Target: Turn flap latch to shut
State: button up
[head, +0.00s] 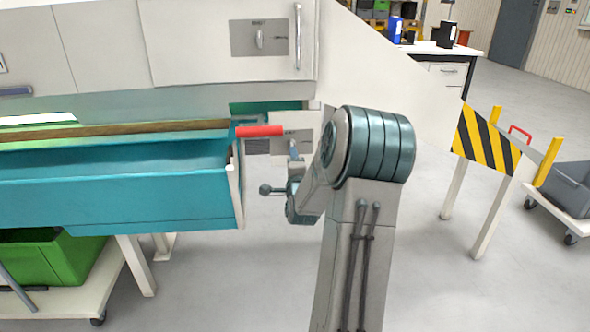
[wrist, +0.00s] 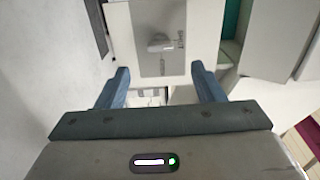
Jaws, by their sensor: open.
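In the wrist view a grey latch plate (wrist: 160,65) is fixed on a white panel. A small latch lever (wrist: 160,43) on it lies roughly sideways in the picture. My gripper (wrist: 162,82) is open and empty, its two blue fingers apart below the lever and not touching it. In the head view a grey plate with an upright lever (head: 260,40) is on the upper white cabinet front. Another plate (head: 292,141) shows partly behind my gripper (head: 291,150); my arm hides much of that area. I cannot tell for sure which plate the wrist view shows.
A vertical bar handle (head: 297,37) is on the cabinet. A striped barrier (head: 485,139) and a grey trolley bin (head: 568,185) are at the right. Floor between is clear.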

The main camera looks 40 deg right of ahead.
jog(key=shift+p+v, duration=0.3)
jog(key=shift+v, duration=1.9)
